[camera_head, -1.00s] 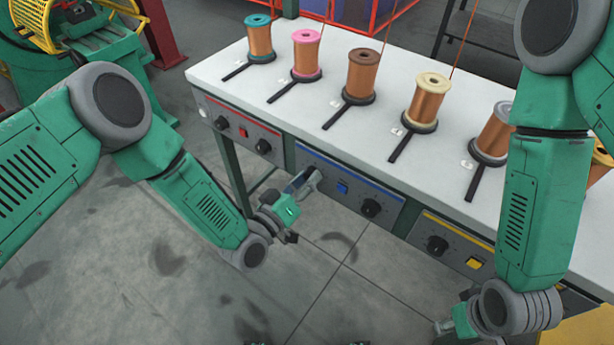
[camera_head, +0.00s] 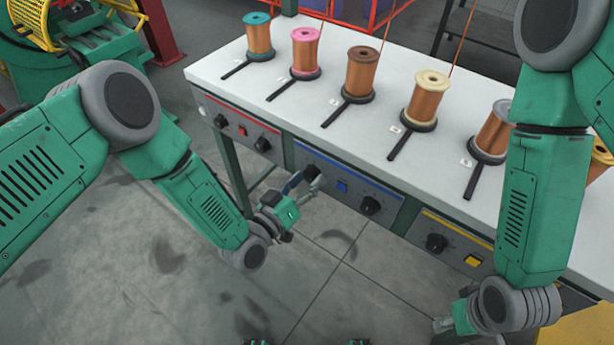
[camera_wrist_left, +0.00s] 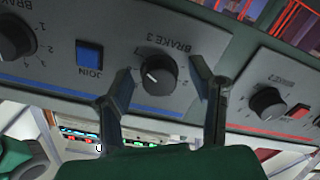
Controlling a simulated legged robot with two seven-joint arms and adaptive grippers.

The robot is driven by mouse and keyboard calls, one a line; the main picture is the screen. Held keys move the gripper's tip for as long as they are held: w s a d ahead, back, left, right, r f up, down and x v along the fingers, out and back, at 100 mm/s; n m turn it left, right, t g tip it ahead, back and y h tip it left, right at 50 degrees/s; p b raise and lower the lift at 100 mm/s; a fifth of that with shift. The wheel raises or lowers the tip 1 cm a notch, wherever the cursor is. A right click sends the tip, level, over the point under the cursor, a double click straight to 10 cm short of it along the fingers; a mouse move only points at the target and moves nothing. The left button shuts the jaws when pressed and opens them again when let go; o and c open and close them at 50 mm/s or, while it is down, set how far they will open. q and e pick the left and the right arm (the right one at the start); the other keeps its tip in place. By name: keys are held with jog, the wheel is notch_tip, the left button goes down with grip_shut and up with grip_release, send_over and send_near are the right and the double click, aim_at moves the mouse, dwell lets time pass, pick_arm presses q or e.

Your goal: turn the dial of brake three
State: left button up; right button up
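The brake three dial (camera_wrist_left: 159,76) is a round black knob under the label BRAKE 3 on a grey panel with a blue stripe. The wrist view shows the panel upside down. The dial's white mark lies toward its left side in that view. My left gripper (camera_wrist_left: 161,70) is open, with one finger on each side of the dial and a visible gap to it. In the head view my left gripper (camera_head: 304,180) is at the left end of the blue-striped panel (camera_head: 325,166) and partly hides that area. My right gripper (camera_head: 443,325) is low at the right, its fingers unclear.
A blue JOIN button (camera_wrist_left: 89,58) and another dial (camera_wrist_left: 14,38) share this panel. The brake two dial (camera_wrist_left: 267,104) and a red button (camera_wrist_left: 298,111) are on the neighbouring panel. Several copper spools stand on the white tabletop (camera_head: 330,135). Floor below the panels is clear.

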pick_arm(q)
jog(key=shift+w+r, duration=0.15)
jog(key=shift+r, duration=0.1)
jog(key=v, duration=1.2)
jog(key=shift+f, duration=0.15)
